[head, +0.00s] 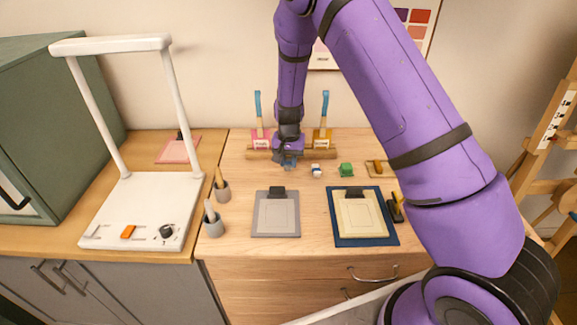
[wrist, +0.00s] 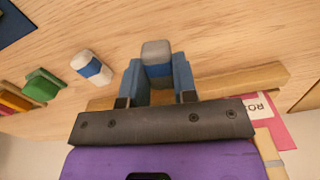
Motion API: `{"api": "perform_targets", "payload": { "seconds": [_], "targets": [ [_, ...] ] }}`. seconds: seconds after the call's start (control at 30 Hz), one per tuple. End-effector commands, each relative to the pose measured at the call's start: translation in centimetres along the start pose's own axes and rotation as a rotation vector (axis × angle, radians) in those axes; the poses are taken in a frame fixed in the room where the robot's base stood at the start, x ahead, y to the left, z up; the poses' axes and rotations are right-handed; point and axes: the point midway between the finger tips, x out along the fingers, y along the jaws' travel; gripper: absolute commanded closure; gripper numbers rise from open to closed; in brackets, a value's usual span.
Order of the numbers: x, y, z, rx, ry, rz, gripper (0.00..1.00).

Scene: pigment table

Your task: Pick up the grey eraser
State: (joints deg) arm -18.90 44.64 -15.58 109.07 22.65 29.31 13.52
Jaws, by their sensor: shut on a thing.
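The grey eraser (wrist: 156,50), with a grey end and a blue-grey lower part, is between the two blue fingers of my gripper (wrist: 157,75) in the wrist view. My gripper is shut on it, with a finger on each side, and the grey end sticks out past the fingertips. In the head view my gripper (head: 289,163) points down over the back of the wooden table; the eraser is mostly hidden there, and I cannot tell whether it touches the table.
A white eraser with a blue band (wrist: 92,68) lies beside my gripper, with a green object (wrist: 42,84) farther along. A wooden rack (head: 262,154) with blue-handled tools stands behind. Two framed pads (head: 261,232) (head: 334,238) lie in front. Grey cups (head: 213,228) stand left.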

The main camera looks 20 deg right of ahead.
Motion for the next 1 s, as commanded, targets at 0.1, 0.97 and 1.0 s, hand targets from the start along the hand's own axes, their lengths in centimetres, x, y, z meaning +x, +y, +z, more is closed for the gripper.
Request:
{"api": "perform_targets", "payload": {
  "seconds": [0.1, 0.97, 1.0],
  "targets": [
    [-1.1, 1.0, 0.9, 0.001, -0.002, 0.0, 0.96],
    [-2.4, 11.5, 11.0, 0.001, 0.001, -0.001, 0.96],
    [-2.4, 11.6, 11.0, 0.0, 0.001, 0.0, 0.96]
  ]
}}
